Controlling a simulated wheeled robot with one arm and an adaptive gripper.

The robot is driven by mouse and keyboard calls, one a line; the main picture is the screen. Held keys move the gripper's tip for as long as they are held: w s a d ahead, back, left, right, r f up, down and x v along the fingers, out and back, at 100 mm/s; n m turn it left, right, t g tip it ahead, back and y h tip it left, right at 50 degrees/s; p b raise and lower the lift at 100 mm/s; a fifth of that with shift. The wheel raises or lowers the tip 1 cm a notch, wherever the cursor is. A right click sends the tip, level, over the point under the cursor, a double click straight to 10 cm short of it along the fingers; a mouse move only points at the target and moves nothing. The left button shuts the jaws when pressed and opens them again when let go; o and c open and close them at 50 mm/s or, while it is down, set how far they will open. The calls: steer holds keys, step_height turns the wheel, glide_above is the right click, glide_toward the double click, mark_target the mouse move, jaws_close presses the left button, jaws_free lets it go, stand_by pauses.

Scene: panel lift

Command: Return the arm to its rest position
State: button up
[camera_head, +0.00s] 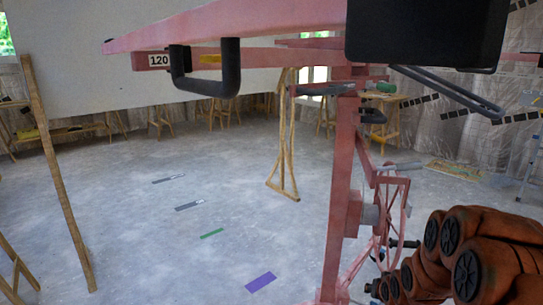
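My orange-brown arm, with black joint caps, is folded in the lower right corner. No gripper fingers can be made out there, so whether my gripper is open or shut does not show. The pink panel lift (342,190) stands upright just left of my arm. Its spoked winch wheel (398,215) and a dark handle (405,244) are close to my arm's upper left side. I cannot tell whether they touch it.
A black box-like part (425,30) covers the top right. A wooden post (57,170) stands at left and a wooden stand (283,150) behind the lift. A ladder (530,165) is at far right. The grey floor (140,230) is open, with coloured tape marks.

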steer(key=s+a+r+n+g+p, duration=0.1)
steer(key=s+a+r+g+p, duration=0.2)
steer(key=s+r+p, duration=0.3)
steer(key=s+a+r+n+g+p, duration=0.1)
steer(key=s+a+r+g+p, duration=0.3)
steer(key=s+r, duration=1.2)
steer(key=s+a+r+n+g+p, duration=0.1)
steer(key=s+a+r+g+p, duration=0.2)
steer(key=s, duration=1.6)
step_height(320, 180, up, 8)
steer(key=a+p, duration=0.2)
steer(key=p, duration=0.3)
steer(key=shift+s+a+y, duration=0.25)
steer(key=shift+a+y, duration=0.05)
steer(key=shift+y, duration=0.1)
